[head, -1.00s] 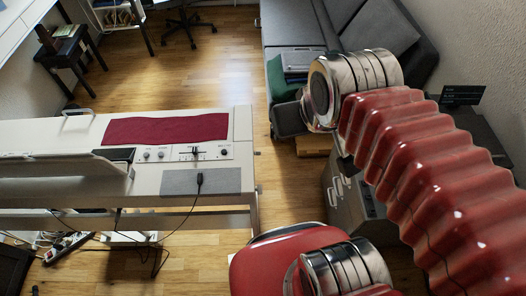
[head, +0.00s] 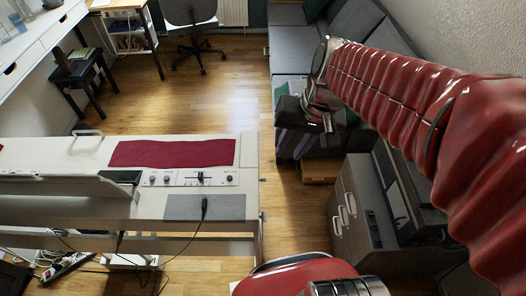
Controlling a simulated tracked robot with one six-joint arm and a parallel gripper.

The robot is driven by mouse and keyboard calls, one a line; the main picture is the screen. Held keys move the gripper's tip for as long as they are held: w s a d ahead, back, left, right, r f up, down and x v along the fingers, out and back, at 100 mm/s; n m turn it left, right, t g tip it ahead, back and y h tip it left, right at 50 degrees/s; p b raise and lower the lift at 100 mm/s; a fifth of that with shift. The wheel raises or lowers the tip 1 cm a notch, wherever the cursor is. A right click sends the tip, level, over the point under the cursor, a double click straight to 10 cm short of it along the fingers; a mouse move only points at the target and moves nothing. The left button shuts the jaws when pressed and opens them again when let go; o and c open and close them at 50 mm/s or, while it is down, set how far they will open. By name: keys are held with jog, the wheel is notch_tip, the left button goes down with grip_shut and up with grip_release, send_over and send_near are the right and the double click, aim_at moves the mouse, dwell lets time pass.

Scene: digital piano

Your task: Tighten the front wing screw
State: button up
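The white digital piano (head: 252,150) stands at the left with its right end toward the middle of the head view. Two small dark fittings stick out from that end, one farther back (head: 262,180) and one nearer the front (head: 262,215). They are too small to tell whether either is the front wing screw or how tight it is. My red ribbed arm reaches in from the right to a metal joint right of the piano, apart from it.
A red cloth (head: 172,153) and a grey pad (head: 204,207) with a plugged cable lie on the piano. A grey drawer cabinet (head: 350,205) stands at the right, below my arm. A grey sofa (head: 345,45) is behind. Wooden floor is clear between piano and cabinet.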

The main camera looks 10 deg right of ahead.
jog(key=w+d+f+m+y, duration=0.3)
jog(key=w+f+m, duration=0.15)
jog(key=f, duration=0.45)
jog(key=w+d+f+m+y, duration=0.3)
jog(key=w+f, duration=0.3)
jog(key=f, duration=0.3)
jog(key=w+d+f+m+y, duration=0.3)
jog(key=w+f, duration=0.2)
jog(key=f, duration=0.4)
jog(key=m+t+y, duration=0.2)
jog(key=m, duration=0.3)
send_near(263, 180)
jog(key=shift+n, duration=0.25)
jog(key=v, duration=0.5)
jog(key=shift+w+d+f, duration=0.2)
jog(key=shift+d, duration=0.4)
jog(key=shift+a, duration=0.15)
jog(key=x, duration=1.3)
jog(key=shift+a+f, duration=0.15)
jog(key=shift+a, duration=0.1)
jog(key=shift+w, duration=0.1)
jog(key=shift+c, duration=0.2)
grip_shut()
jog(key=shift+d, duration=0.1)
